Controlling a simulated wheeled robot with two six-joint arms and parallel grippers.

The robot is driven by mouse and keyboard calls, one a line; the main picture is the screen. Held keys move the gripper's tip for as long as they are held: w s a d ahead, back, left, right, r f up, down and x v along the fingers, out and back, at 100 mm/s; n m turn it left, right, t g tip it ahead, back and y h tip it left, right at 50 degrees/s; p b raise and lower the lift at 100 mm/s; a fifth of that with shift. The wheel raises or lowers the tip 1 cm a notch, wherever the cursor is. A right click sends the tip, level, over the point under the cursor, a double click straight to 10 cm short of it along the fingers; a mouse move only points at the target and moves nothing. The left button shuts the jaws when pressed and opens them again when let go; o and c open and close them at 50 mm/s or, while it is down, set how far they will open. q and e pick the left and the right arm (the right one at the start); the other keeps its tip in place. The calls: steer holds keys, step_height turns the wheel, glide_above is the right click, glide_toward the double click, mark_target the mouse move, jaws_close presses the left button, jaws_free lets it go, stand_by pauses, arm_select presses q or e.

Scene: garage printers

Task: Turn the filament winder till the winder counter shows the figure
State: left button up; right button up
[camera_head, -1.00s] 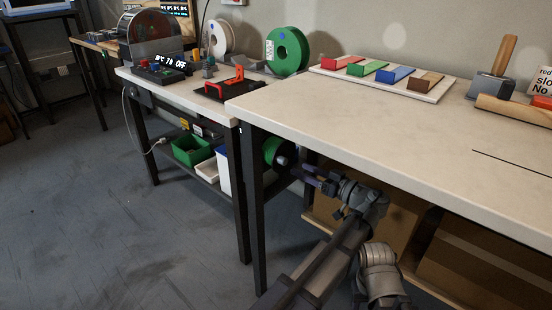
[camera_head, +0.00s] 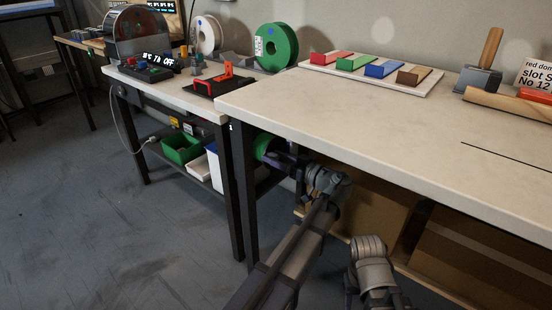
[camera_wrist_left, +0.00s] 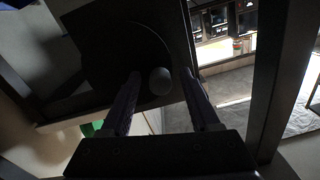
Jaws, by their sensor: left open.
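A green spool (camera_head: 266,146) shows in the head view below the tabletop, by the table's left legs; it may belong to the filament winder. My left gripper (camera_head: 284,160) is beside it, partly in shadow. In the left wrist view the open fingers of my left gripper (camera_wrist_left: 158,78) stand on either side of a grey round knob (camera_wrist_left: 160,81), in front of a dark rounded plate (camera_wrist_left: 115,45). Whether the fingers touch the knob cannot be told. I cannot make out a winder counter. My right gripper is not visible.
Dark table legs (camera_head: 244,200) stand close to my left arm. A shelf with a green bin (camera_head: 181,150) is to the left. Cardboard boxes (camera_head: 470,255) fill the space under the table at right. The floor at left is clear.

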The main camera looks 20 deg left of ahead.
arm_select(q)
jaws_close()
stand_by(0.5)
